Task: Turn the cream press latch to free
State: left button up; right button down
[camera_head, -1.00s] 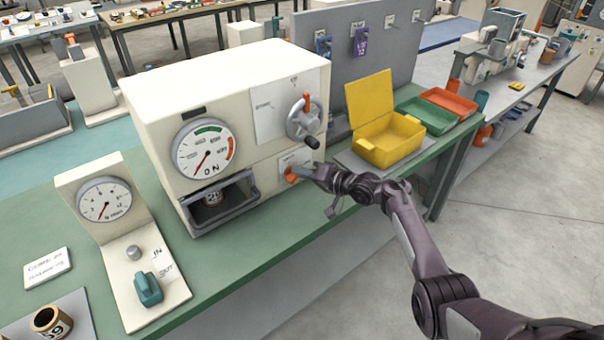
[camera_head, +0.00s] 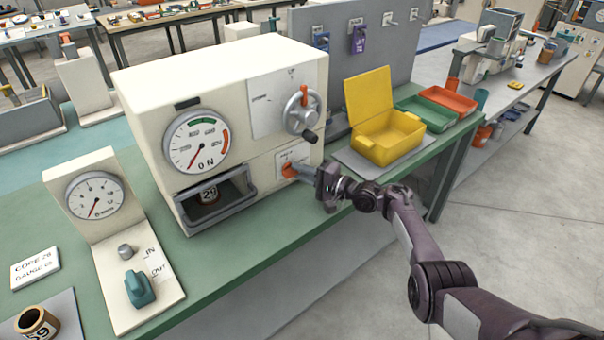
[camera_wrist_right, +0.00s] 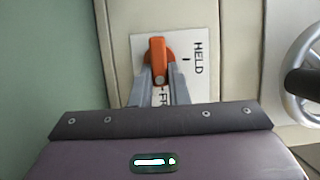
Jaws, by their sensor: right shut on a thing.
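The cream press (camera_head: 240,85) stands on the green bench, with a dial and a handwheel on its front. Its orange latch (camera_head: 290,171) is low on the right of the front, beside a small white label. My right gripper (camera_head: 300,172) reaches it from the right. In the wrist view the gripper's two grey fingers are shut on the orange latch (camera_wrist_right: 158,58), one on each side. The latch lies upright in that view, beside the word HELD; the other word, starting with FR, is partly hidden behind the fingers. My left gripper is out of view.
The handwheel (camera_head: 301,112) sits just above the latch. A yellow open box (camera_head: 388,140) stands close to the right on a grey mat, with green and red trays behind it. A gauge stand (camera_head: 90,205) with a teal knob is at the left.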

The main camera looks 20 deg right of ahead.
jog(key=shift+a, duration=0.1)
dwell(0.3)
jog(key=c, duration=1.4)
grip_release()
jog(key=shift+w+a, duration=0.1)
jog(key=shift+w, duration=0.05)
jog(key=v, duration=0.8)
jog(key=shift+w+p, duration=0.1)
jog(key=shift+p, duration=0.25)
